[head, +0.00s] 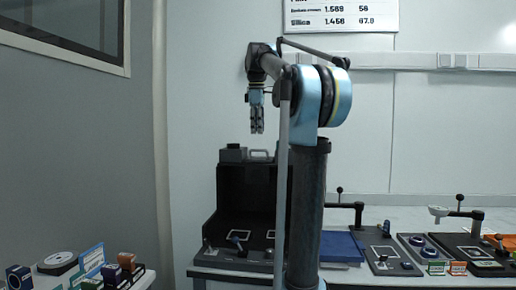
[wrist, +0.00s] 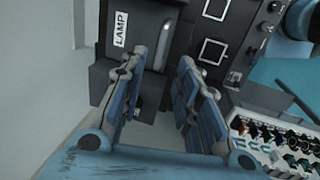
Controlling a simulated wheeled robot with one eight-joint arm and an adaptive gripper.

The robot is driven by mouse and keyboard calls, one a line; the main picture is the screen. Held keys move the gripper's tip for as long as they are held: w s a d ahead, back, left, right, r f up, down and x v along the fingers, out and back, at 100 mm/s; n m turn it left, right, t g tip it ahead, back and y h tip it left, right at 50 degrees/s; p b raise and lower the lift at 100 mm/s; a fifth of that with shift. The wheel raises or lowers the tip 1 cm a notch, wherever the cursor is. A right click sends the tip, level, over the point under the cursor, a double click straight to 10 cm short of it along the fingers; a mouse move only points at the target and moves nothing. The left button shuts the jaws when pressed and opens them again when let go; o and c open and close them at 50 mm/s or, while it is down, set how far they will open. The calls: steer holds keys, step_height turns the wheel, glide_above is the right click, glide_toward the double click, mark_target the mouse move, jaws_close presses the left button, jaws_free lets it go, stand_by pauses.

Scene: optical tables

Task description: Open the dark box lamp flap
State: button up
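The dark box (head: 229,190) is a tall black open-fronted cabinet on the table in the head view. A dark lamp housing (head: 233,154) sits on its top. In the wrist view the housing (wrist: 140,22) carries a white label reading LAMP (wrist: 120,29). A short grey bar (wrist: 164,44) shows beside the housing; I cannot tell whether it belongs to the flap. The flap's position is not clear. My gripper (head: 257,131) points down above the box top, apart from it. In the wrist view its two fingers (wrist: 162,65) are spread, with nothing between them.
My arm column hides part of the box's right side in the head view. A blue mat (head: 341,246) and bench devices (head: 384,258) stand to the right. Small boxes (head: 110,273) lie at lower left. A rack of coloured items (wrist: 285,150) shows in the wrist view.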

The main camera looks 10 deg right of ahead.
steer(key=f, duration=0.2)
steer(key=w+f, duration=0.1)
steer(key=f, duration=0.5)
steer(key=shift+w+d, duration=0.2)
steer(key=shift+w, duration=0.05)
steer(key=shift+r, duration=0.1)
jaws_close()
